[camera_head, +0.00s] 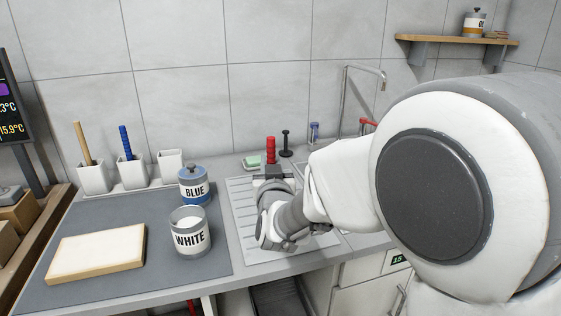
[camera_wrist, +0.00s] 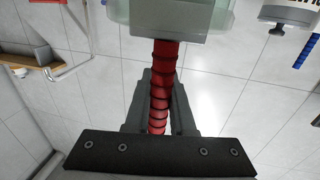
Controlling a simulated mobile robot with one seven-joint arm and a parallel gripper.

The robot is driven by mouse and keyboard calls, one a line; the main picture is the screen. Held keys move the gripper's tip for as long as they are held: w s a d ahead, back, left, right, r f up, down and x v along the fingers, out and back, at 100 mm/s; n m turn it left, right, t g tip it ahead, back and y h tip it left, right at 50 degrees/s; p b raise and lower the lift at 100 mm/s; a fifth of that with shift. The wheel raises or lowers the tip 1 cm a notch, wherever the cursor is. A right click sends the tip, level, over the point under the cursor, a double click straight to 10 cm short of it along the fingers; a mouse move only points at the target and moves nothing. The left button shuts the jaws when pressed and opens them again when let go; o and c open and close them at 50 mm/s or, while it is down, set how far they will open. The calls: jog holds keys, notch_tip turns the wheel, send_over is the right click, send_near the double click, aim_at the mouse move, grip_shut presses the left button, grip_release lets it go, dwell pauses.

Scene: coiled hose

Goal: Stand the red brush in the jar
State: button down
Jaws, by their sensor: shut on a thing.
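The red brush (camera_head: 270,150) has its ribbed red handle pointing up, near the back of the counter. My gripper (camera_head: 272,172) is shut on it below the visible handle. In the wrist view, which is upside down, the red handle (camera_wrist: 161,85) runs between the dark fingers of my gripper (camera_wrist: 160,108). A pale grey-green block (camera_wrist: 168,18) hides one end; I cannot tell whether it belongs to the brush. Three white square jars stand at the back left: one holds a tan-handled brush, one a blue-handled brush (camera_head: 125,142), and the right one (camera_head: 170,165) shows nothing standing in it.
A blue-labelled tin (camera_head: 193,188) and an open white-labelled tin (camera_head: 190,238) stand between the jars and my arm. A pale board (camera_head: 97,252) lies on the grey mat. A green sponge (camera_head: 251,162) and a black upright object (camera_head: 286,142) are beside the brush.

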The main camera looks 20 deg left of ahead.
jog(key=c, duration=0.7)
grip_release()
jog(key=shift+s, duration=0.1)
jog(key=shift+b+v, duration=1.8)
jog(key=shift+v, duration=6.75)
